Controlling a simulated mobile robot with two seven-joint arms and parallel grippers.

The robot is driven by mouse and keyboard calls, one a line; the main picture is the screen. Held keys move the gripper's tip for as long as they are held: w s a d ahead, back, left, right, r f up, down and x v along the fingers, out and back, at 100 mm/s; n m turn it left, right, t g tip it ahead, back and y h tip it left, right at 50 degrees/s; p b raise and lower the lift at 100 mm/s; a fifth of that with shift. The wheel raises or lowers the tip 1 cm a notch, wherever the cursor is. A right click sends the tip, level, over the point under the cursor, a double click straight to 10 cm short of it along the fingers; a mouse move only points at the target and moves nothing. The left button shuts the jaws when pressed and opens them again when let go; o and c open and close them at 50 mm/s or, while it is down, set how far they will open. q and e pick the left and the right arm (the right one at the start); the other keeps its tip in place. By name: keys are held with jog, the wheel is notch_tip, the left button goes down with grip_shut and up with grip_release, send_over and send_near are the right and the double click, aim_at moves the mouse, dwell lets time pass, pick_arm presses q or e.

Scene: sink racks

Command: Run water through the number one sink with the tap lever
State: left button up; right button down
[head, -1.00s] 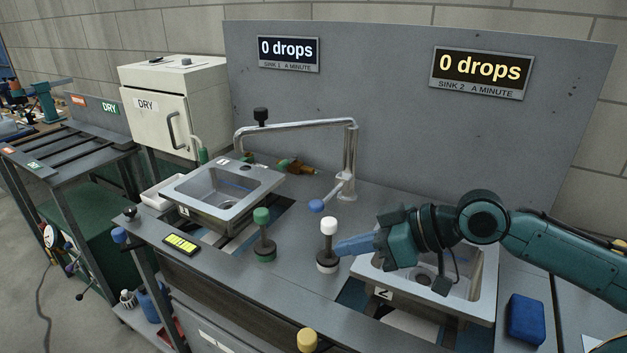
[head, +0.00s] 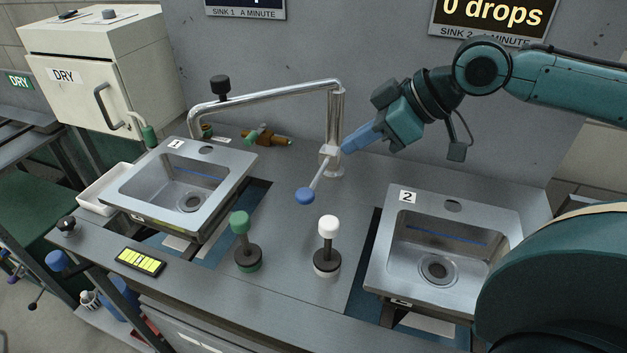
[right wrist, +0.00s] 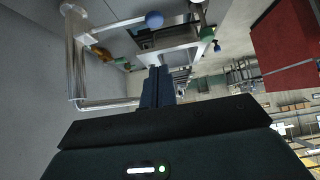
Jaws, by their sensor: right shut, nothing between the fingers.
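The chrome tap post (head: 335,115) stands at the back of the bench. Its long spout (head: 275,99) reaches left to the number one sink (head: 221,185). The tap lever (head: 318,174) slopes forward and down from the post's base to a blue knob (head: 305,196). No water shows at the spout. My right gripper (head: 347,147) is shut and empty, its blue fingertips right beside the post just above the lever's root; I cannot tell whether they touch. In the right wrist view the fingers (right wrist: 158,85) are together, with the blue knob (right wrist: 153,19) beyond. My left gripper is out of view.
The number two sink (head: 376,255) is at the right. A green-topped knob (head: 240,224) and a white-topped knob (head: 328,226) stand upright on the bench between the sinks. The sink 2 display (head: 490,17) reads 0 drops.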

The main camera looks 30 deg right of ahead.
jog(key=p, duration=0.2)
send_over(300, 192)
jog(key=s+d, duration=0.2)
jog(key=f, duration=0.7)
jog(key=shift+a, duration=0.2)
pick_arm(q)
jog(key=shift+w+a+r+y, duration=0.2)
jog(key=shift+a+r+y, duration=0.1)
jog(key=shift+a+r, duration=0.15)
pick_arm(e)
jog(key=shift+d+f, duration=0.15)
jog(key=shift+f, duration=1.9)
